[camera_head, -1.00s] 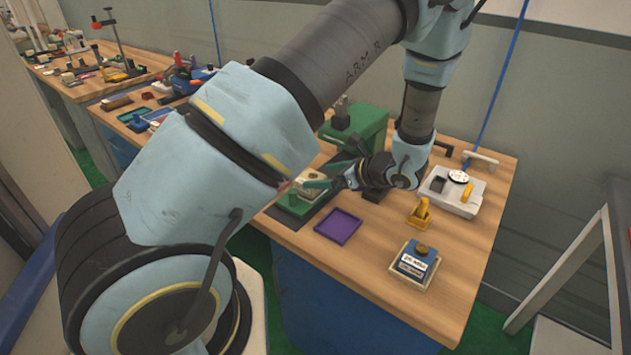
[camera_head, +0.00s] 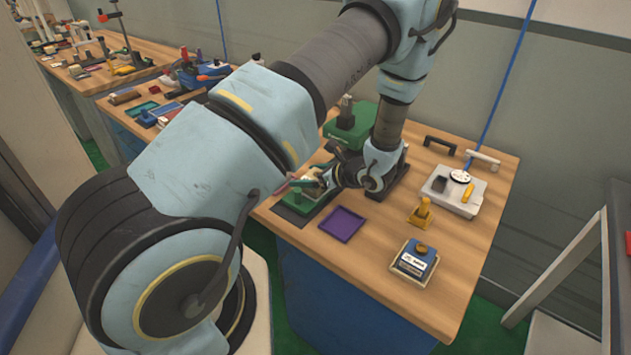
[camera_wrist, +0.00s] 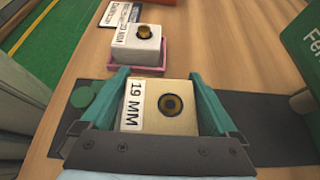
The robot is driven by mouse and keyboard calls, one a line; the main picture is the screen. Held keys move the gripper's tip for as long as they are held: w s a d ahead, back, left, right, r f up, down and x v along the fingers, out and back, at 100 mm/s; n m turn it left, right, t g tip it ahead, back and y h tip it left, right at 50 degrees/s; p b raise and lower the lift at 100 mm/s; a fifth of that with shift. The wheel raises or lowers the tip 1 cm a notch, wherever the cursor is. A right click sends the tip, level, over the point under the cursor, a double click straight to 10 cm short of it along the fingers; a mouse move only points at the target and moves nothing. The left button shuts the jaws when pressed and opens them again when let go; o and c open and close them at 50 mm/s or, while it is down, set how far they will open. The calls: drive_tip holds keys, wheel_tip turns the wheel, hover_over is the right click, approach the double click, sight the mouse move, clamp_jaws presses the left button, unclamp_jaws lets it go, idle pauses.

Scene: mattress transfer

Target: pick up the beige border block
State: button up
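A beige block (camera_wrist: 177,121) with a white "19 MM" label and a dark round hole with a brass-coloured rim fills the middle of the wrist view. My gripper (camera_wrist: 157,82) has its two teal fingers on either side of it, spread apart. I cannot tell whether they touch its sides. In the head view my gripper (camera_head: 318,183) is low over the green fixture (camera_head: 293,206) at the table's front left. The block is mostly hidden there by the fingers and wrist.
A white block (camera_wrist: 137,45) in a pink tray (camera_wrist: 150,71) stands beyond the fingers. A green machine (camera_head: 345,135) is behind. An empty purple tray (camera_head: 342,223), a yellow piece (camera_head: 420,214) and a blue-labelled block (camera_head: 414,260) in a beige tray stand to the right.

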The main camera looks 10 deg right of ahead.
drive_tip(key=shift+r, duration=0.1)
drive_tip(key=c, duration=1.1)
